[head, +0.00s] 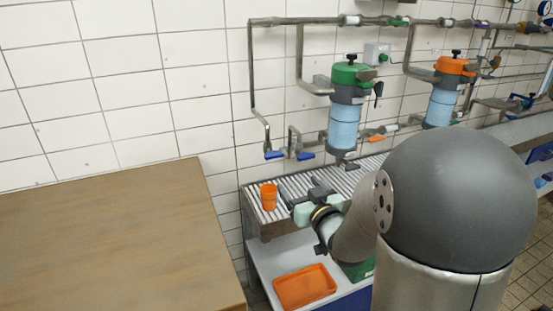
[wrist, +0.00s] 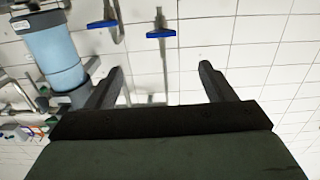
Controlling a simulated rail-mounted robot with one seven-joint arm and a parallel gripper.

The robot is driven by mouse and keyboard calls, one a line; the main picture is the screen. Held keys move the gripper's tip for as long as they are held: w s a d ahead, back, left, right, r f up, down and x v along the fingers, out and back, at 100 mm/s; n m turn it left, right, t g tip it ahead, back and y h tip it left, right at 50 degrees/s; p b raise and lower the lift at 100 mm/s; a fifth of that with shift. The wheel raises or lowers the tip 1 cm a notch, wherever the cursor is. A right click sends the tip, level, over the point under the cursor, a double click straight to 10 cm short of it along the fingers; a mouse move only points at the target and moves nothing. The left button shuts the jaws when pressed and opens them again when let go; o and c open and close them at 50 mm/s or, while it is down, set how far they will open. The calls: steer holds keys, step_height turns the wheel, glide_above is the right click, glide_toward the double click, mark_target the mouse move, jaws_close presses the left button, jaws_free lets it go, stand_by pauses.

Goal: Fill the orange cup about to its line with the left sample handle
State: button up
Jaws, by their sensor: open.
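The orange cup (head: 268,196) stands upright on the slatted rack (head: 255,223), near its left end. Two blue handles hang on pipes above the rack; the left sample handle (head: 274,155) is above and behind the cup. In the wrist view, which looks turned over, this handle (wrist: 160,33) is the one farther from the filter. The right blue handle (head: 306,156) also shows in the wrist view (wrist: 102,25). My gripper (head: 302,189) is open and empty, just right of the cup and below the handles. Its spread fingers (wrist: 161,70) touch nothing visible. The cup's inside is not clear.
A filter with a green top (head: 345,120) and one with an orange top (head: 443,92) hang on the tiled wall. An orange tray (head: 305,287) lies on the lower shelf. A wooden tabletop (head: 110,245) stands at the left, its surface bare.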

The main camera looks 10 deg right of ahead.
mark_target(275, 157)
steer(key=w+a, duration=0.1)
steer(key=w, duration=0.4)
steer(key=w+a+p, duration=0.1)
steer(key=w, duration=0.5)
steer(key=w+a+p, duration=0.1)
steer(key=w, duration=0.5)
steer(key=shift+a+r, duration=0.1)
steer(key=shift+a, duration=0.15)
steer(key=c, duration=1)
